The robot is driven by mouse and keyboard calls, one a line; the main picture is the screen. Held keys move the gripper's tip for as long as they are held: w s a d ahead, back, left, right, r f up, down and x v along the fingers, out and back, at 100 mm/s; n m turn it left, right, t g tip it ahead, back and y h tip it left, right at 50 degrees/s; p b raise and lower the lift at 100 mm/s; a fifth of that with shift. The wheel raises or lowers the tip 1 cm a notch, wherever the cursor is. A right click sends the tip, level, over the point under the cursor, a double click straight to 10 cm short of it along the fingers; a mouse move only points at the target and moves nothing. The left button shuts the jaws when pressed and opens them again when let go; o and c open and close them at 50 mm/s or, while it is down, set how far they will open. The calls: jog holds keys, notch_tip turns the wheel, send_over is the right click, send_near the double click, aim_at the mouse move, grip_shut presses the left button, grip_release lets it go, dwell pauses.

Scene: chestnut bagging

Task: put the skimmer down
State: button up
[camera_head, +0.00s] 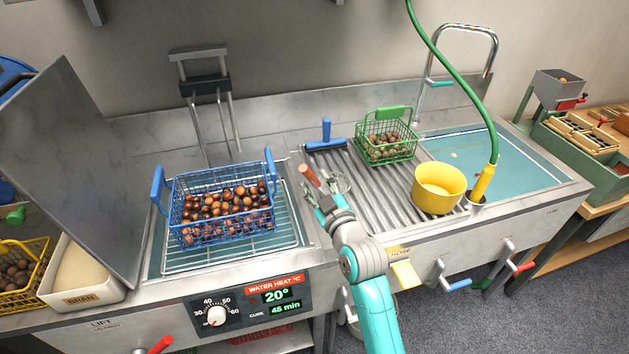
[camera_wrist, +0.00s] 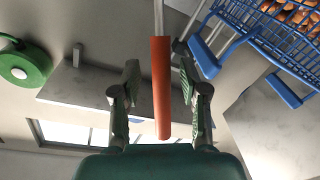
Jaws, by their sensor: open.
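The skimmer has an orange handle (camera_head: 310,175) and a round wire head (camera_head: 339,183). It is at the left end of the ribbed drainboard, near the divide with the blue-basket tank. My gripper (camera_head: 318,191) is at the handle with its fingers open. In the wrist view the orange handle (camera_wrist: 162,90) runs between the two spread fingers of my gripper (camera_wrist: 159,76), with a gap on each side. A thin metal rod extends from the handle. Whether the skimmer fully rests on the surface is hard to tell.
A blue basket of chestnuts (camera_head: 222,206) sits on a rack in the left tank. On the drainboard (camera_head: 375,195) are a blue squeegee (camera_head: 326,138), a green basket (camera_head: 386,148) and a yellow bowl (camera_head: 437,190). A green hose (camera_head: 455,75) hangs at the right.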

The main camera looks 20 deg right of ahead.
jog(key=s+d, duration=0.1)
jog(key=s, duration=0.9)
jog(key=shift+s, duration=0.15)
jog(key=shift+d, duration=0.1)
jog(key=s+d+f+m+g+h, duration=0.1)
jog(key=s+f+m, duration=0.1)
jog(key=s+f, duration=0.6)
jog(key=s+f+m+h, duration=0.15)
jog(key=s+f, duration=0.25)
jog(key=s, duration=0.8)
jog(key=s+m+g, duration=0.2)
jog(key=s+m, duration=0.1)
jog(key=s, duration=1.9)
jog(key=shift+s+r, duration=0.15)
jog(key=shift+r, duration=0.15)
jog(key=shift+o, duration=0.6)
